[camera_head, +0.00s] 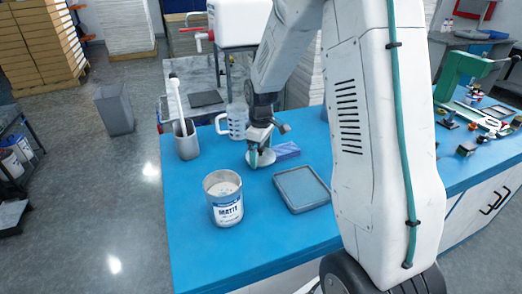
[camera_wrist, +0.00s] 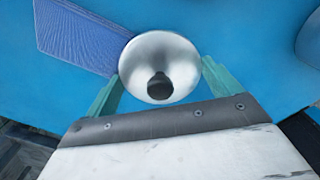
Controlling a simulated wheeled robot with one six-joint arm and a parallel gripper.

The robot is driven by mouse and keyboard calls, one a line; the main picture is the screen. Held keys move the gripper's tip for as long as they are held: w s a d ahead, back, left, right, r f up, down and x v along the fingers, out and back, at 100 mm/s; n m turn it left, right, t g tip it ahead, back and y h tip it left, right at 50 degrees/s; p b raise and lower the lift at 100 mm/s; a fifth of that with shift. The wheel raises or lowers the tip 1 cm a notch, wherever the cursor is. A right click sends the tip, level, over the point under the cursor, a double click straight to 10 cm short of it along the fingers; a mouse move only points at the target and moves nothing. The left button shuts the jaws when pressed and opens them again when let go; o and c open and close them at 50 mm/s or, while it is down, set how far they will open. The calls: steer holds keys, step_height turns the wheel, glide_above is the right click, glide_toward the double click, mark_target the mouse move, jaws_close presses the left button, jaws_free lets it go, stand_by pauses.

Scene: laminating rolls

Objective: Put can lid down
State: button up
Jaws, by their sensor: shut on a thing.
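In the wrist view the can lid (camera_wrist: 160,52) is a round, shiny silver disc with a dark knob. It sits between the two green fingers of my gripper (camera_wrist: 160,85), which is shut on it. In the head view my gripper (camera_head: 261,150) holds the pale lid (camera_head: 262,158) on edge or tilted, at or just above the blue table; I cannot tell whether it touches.
A grey tray (camera_head: 302,188) lies right of the can. A blue-violet block (camera_head: 286,150) is just right of my gripper. The table's left front (camera_head: 190,235) is clear.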

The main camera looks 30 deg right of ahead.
steer(key=o, duration=0.7)
steer(key=shift+s+a+f, duration=0.1)
steer(key=shift+s+f, duration=0.05)
steer(key=shift+f, duration=0.1)
step_height(320, 180, up, 13)
steer(key=s+a+r+m, duration=0.2)
steer(key=s+a+r, duration=0.2)
steer(key=s+r, duration=0.25)
steer(key=s+a+m, duration=0.2)
steer(key=s+a, duration=0.1)
steer(key=s, duration=0.9)
steer(key=s+a+m+t, duration=0.1)
steer(key=s+a, duration=0.3)
steer(key=s, duration=0.7)
steer(key=shift+s+a+r+m, duration=0.2)
steer(key=shift+s+r+m, duration=0.15)
steer(key=shift+m, duration=0.55)
